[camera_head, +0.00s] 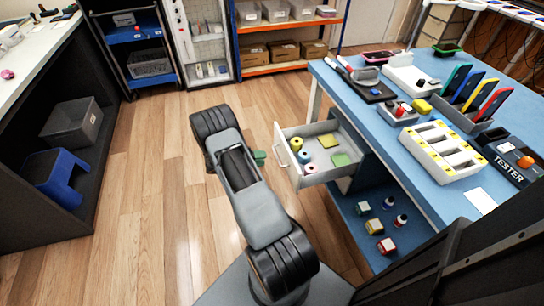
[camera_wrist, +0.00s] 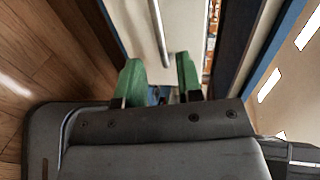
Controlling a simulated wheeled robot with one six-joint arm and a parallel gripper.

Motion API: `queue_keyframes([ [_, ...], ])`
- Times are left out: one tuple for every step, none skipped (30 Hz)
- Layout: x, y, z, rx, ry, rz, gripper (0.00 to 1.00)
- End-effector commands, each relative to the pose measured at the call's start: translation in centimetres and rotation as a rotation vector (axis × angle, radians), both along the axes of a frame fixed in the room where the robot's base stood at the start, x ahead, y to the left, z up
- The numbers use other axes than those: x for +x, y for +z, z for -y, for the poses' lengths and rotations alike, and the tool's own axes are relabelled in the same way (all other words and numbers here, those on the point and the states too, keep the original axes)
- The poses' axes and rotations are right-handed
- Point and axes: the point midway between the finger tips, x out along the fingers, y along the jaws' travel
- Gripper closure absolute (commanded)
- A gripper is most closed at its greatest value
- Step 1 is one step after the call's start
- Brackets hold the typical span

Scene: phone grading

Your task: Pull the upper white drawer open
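The upper white drawer (camera_head: 283,154) under the blue table is pulled out. Its inside holds several tape rolls and pads in the head view. Its white front (camera_wrist: 188,22) and grey bar handle (camera_wrist: 160,30) fill the upper middle of the wrist view. My gripper (camera_wrist: 160,72) has two green fingers, apart, with nothing held between them. The handle's near end shows near the gap between the fingertips; whether they touch it I cannot tell. In the head view my gripper (camera_head: 260,158) is mostly hidden by my arm, just left of the drawer front.
The blue table (camera_head: 408,150) carries phones, trays and a tester at right. A lower blue shelf (camera_head: 350,205) holds small bottles and boxes. A dark bench (camera_head: 60,70) with a blue stool (camera_head: 62,175) stands at left. Wooden floor between is clear.

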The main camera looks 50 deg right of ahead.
Motion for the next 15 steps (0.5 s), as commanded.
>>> queue_keyframes([
  [0.6,0.3,-0.9,0.001,0.003,0.001,0.67],
  [0.9,0.4,-1.4,0.001,0.004,0.000,0.67],
  [1.2,0.6,-2.0,0.000,0.002,0.000,0.67],
  [1.5,0.7,-2.4,0.000,0.003,0.001,0.67],
  [1.7,0.8,-2.8,-0.001,0.003,0.001,0.67],
  [2.0,0.9,-3.3,0.000,0.002,0.002,0.67],
  [2.2,0.9,-3.6,0.001,0.002,0.001,0.67],
  [2.4,1.0,-3.9,0.000,0.002,0.000,0.67],
  [2.6,1.1,-4.3,0.000,0.001,0.000,0.67],
  [2.8,1.1,-4.5,0.000,0.000,0.000,0.67],
  [2.9,1.2,-4.7,0.000,0.000,0.000,0.67],
  [3.1,1.2,-5.0,0.000,0.001,0.000,0.67],
  [3.1,1.2,-5.1,0.000,0.000,0.000,0.67],
  [3.2,1.3,-5.2,0.000,0.000,0.000,0.67],
  [3.3,1.3,-5.3,0.001,0.000,-0.001,0.67],
])
